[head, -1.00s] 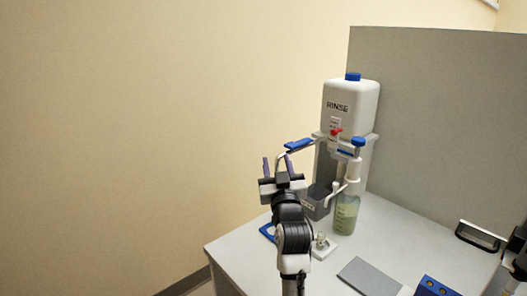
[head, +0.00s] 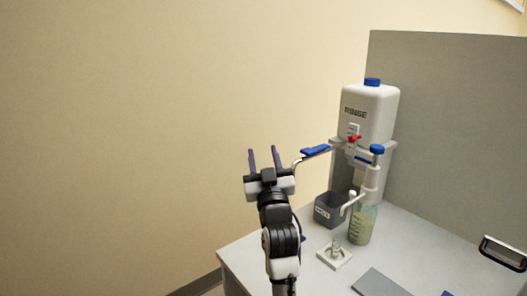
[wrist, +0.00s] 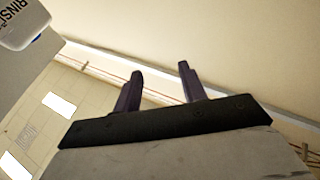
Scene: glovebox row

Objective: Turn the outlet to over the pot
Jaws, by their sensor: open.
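The outlet is a thin bent pipe (head: 296,162) with a blue sleeve (head: 316,151). It reaches left from the red tap (head: 354,139) of the white RINSE tank (head: 369,112), its tip bent down. A grey square pot (head: 328,211) with a label stands on the bench below the tank, and the outlet's tip appears left of it. My gripper (head: 264,152) is open and empty, fingers pointing up, just left of the outlet's tip and apart from it in the picture. The wrist view shows the empty fingers (wrist: 160,75) and the tank's corner (wrist: 22,25) at upper left.
A bottle of greenish liquid (head: 361,228) with a blue-capped dispenser stands right of the pot. A small glass vessel (head: 336,246) sits on a white base in front. A grey panel (head: 440,140) closes the right side. Free air lies left of my gripper.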

